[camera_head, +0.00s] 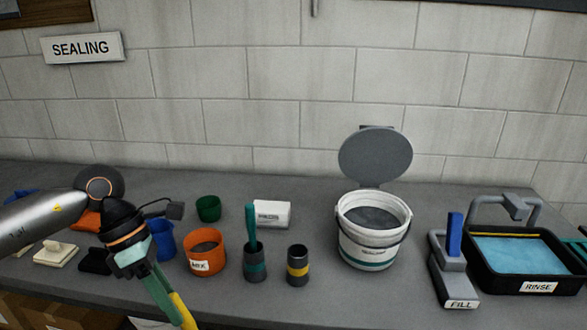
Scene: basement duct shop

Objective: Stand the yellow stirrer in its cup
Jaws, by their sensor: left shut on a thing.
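My left gripper (165,296) reaches down at the lower left, in front of the orange tub. It is shut on the yellow stirrer (184,312), which shows as a slanted yellow piece by the green fingers. Much of the stirrer is hidden by the fingers or close to the bottom edge of the picture. The dark cup with a yellow band (297,271) stands upright on the bench to the right, apart from the gripper, with no stirrer showing in it. My right gripper is not in view.
A teal stirrer (250,226) stands in a teal-banded cup (254,268) just left of the yellow-banded cup. The orange tub (206,261) is nearer the gripper. An open white bucket (366,244) stands right of the cups. The grey bench (330,290) is clear in front.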

